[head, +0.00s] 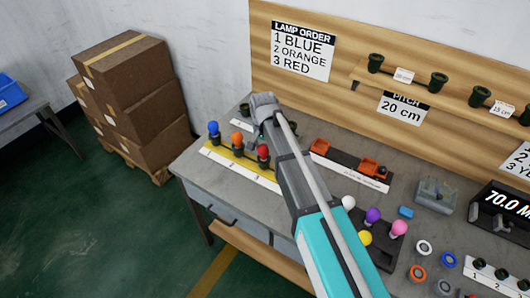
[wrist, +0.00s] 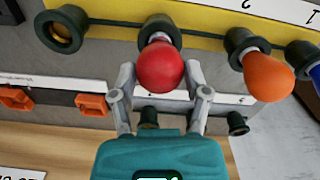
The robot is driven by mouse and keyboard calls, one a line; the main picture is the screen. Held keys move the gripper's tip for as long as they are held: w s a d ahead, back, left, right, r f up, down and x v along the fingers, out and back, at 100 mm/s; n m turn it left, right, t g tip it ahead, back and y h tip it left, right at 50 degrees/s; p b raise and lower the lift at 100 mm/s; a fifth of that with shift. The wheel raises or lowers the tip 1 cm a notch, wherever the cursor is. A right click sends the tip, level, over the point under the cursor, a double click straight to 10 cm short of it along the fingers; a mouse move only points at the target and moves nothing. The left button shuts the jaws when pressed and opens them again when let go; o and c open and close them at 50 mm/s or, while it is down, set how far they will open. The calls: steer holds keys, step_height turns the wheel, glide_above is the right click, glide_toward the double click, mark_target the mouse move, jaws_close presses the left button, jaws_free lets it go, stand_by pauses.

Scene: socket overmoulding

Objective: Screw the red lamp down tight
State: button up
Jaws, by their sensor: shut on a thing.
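The red lamp (head: 263,150) is a round bulb in the third place of the yellow-edged socket strip (head: 213,152). In the wrist view the red lamp (wrist: 160,68) sits in a dark socket (wrist: 158,28), and how deep its base goes is hidden. My gripper (wrist: 160,76) has one finger on each side of the bulb and is shut on it. In the head view my arm covers most of the gripper. The orange lamp (wrist: 268,78) and blue lamp (head: 213,128) stand in the neighbouring sockets. An empty socket (wrist: 61,30) is on the red lamp's other side.
A dark holder with orange parts (head: 368,166) lies behind. The order sign (head: 303,50) reads blue, orange, red. Cartons (head: 125,75) stand left of the bench.

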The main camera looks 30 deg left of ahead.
steer(key=shift+m, duration=1.3)
steer(key=shift+m, duration=2.2)
steer(key=o, duration=1)
steer(key=shift+o, duration=0.2)
steer(key=shift+n, duration=2.3)
